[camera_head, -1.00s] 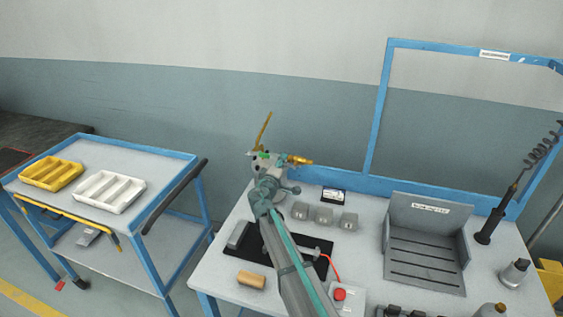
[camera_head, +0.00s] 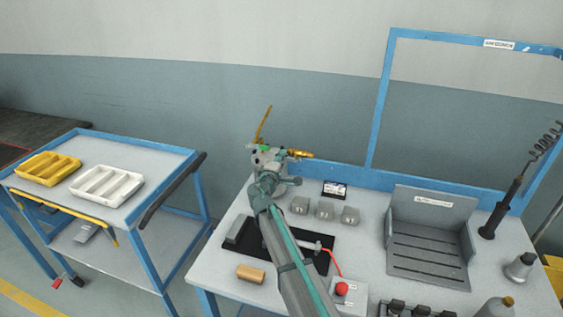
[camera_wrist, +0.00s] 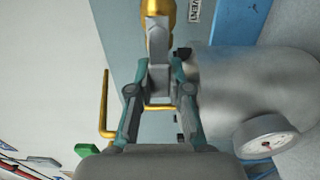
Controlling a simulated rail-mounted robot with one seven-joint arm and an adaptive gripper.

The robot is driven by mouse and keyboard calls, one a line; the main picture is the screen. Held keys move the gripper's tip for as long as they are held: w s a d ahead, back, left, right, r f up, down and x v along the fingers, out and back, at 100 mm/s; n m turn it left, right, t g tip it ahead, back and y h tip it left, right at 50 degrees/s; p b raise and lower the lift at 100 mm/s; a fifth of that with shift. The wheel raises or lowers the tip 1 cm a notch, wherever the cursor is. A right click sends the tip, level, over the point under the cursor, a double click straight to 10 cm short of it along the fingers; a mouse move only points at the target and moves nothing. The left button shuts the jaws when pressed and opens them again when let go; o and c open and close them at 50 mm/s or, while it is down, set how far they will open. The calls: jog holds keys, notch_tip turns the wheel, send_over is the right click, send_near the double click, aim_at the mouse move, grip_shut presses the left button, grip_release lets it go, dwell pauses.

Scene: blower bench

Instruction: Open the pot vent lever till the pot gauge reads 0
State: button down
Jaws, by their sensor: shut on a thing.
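The pot (camera_wrist: 245,85) is a rounded grey metal body in the wrist view. Its round white gauge (camera_wrist: 267,134) sits at lower right; the reading is too small to tell. A gold fitting (camera_wrist: 158,14) stands at the top beside a VENT label (camera_wrist: 193,12). My gripper (camera_wrist: 160,78) is shut on a grey bar in line with this fitting, apparently the vent lever (camera_wrist: 158,50). The fingers hide part of the bar. In the head view, my gripper and arm hide most of the pot; the gold fitting (camera_head: 300,153) points right.
A bent gold rod (camera_wrist: 105,105) stands left of my fingers. Behind the bench (camera_head: 225,285) is a blue frame (camera_head: 378,100). Grey blocks (camera_head: 325,210), a grey slotted fixture (camera_head: 430,245) and a red button box (camera_head: 343,290) are on the right. A cart (camera_head: 150,165) with trays stands left.

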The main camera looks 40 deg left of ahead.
jog(key=c, duration=1.3)
grip_release()
jog(key=shift+c, duration=0.2)
